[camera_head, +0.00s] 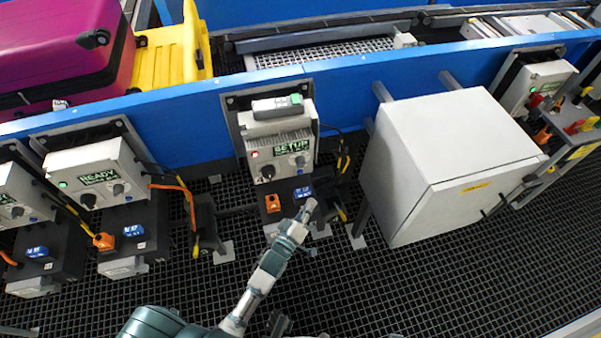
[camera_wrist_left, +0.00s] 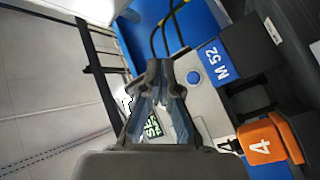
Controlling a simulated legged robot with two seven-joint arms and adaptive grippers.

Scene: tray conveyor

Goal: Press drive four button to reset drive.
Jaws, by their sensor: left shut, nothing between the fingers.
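The drive with the orange plug marked 4 (camera_wrist_left: 262,143) is the middle grey drive box (camera_head: 258,141) in the head view. Its green display (camera_head: 291,148) reads SETUP, with a red light at its left. A round blue button (camera_wrist_left: 193,78) shows on the box face in the left wrist view; in the head view the blue button (camera_head: 300,161) is small. My left gripper (camera_head: 308,207) is shut and empty, in front of and below the box. In the left wrist view its fingertips (camera_wrist_left: 160,72) meet and partly cover the display. I cannot tell any contact. My right gripper is not in view.
A large grey cabinet (camera_head: 450,150) juts out at the right. Another drive (camera_head: 95,175) reading READY is at the left.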

